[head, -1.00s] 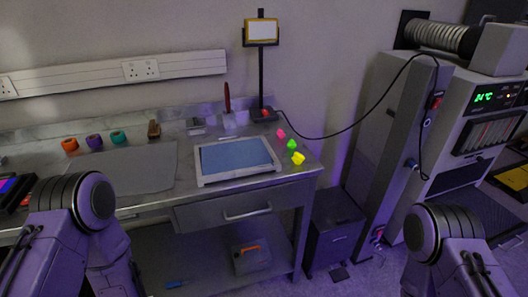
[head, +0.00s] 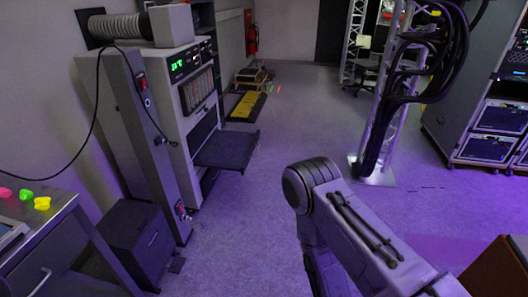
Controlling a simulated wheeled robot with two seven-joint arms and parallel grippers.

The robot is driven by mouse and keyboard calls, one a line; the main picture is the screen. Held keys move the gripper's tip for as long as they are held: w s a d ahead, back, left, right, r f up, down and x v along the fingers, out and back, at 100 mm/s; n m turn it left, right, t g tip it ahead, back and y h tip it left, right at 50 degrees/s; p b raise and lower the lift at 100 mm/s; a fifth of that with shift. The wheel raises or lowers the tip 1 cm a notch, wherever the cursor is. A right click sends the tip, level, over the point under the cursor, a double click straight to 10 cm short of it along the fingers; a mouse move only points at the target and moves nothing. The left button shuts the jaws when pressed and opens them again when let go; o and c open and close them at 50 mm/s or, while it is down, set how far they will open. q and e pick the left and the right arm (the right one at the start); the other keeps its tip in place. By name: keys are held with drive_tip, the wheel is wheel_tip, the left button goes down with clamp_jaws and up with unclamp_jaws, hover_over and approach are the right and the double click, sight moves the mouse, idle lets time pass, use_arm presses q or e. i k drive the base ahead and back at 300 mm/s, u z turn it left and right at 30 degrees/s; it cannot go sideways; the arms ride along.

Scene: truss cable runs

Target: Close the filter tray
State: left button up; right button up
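A dark flat tray (head: 228,151) sticks out from the lower front of the tall grey machine (head: 190,90) with a green display, left of the middle in the head view. I take it to be the filter tray; it stands pulled out over the floor. My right arm shows at the lower middle right, apart from the tray, but its gripper is out of the picture. My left gripper is not in view either.
A metal bench (head: 45,240) is at the left edge, with a dark cabinet (head: 140,240) beside it. A truss column with black cables (head: 380,110) stands right of the middle. Open floor (head: 290,140) lies between the machine and the truss. A brown block (head: 495,270) is at lower right.

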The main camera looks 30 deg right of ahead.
sight(229, 150)
drive_tip(key=z, duration=1)
drive_tip(key=i, duration=2.3)
drive_tip(key=u, duration=0.85)
drive_tip(key=i, duration=0.3)
